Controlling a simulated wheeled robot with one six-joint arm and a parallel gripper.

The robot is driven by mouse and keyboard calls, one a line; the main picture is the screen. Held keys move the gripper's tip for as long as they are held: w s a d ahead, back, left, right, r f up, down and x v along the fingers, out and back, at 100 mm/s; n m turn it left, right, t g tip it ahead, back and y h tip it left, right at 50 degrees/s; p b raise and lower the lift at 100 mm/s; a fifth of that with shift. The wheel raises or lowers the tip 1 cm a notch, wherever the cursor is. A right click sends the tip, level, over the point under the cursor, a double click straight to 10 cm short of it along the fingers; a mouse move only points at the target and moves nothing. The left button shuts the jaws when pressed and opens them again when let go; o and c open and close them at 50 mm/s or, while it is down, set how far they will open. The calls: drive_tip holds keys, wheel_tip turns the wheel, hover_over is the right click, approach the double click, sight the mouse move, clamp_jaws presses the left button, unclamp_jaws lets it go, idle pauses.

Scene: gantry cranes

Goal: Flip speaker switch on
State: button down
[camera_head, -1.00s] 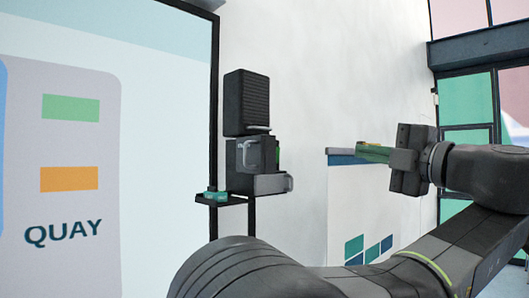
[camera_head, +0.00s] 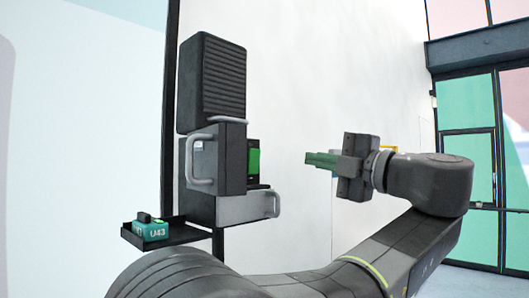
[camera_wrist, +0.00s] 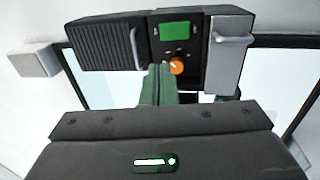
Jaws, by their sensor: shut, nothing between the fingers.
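The ribbed black speaker (camera_head: 212,82) tops a wall-mounted stack; it also shows in the wrist view (camera_wrist: 100,45). Below it is a dark unit whose door (camera_head: 215,165) with a bar handle stands open. Inside, a panel has a green screen (camera_head: 253,162); the wrist view shows the screen (camera_wrist: 175,32) and an orange knob (camera_wrist: 176,67). Small marks lie between screen and knob; I cannot clearly make out a switch. My gripper (camera_head: 308,160), with green fingers, is shut and empty, right of the panel and apart from it. In the wrist view its fingers (camera_wrist: 157,72) partly cover the panel edge.
A grey drawer front (camera_head: 247,207) with a handle sits under the unit. A black shelf (camera_head: 185,233) at lower left holds a teal block marked U43 (camera_head: 152,231). White wall is clear between stack and gripper. Tall windows (camera_head: 468,140) stand at right.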

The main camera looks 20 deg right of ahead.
drive_tip(key=shift+w, duration=0.15)
drive_tip(key=p, duration=0.4)
approach(256, 150)
drive_tip(key=x, duration=0.5)
drive_tip(key=shift+w+a+r, duration=0.1)
drive_tip(key=shift+w+r, duration=0.1)
drive_tip(key=shift+w+a, duration=0.2)
drive_tip(key=shift+w, duration=0.45)
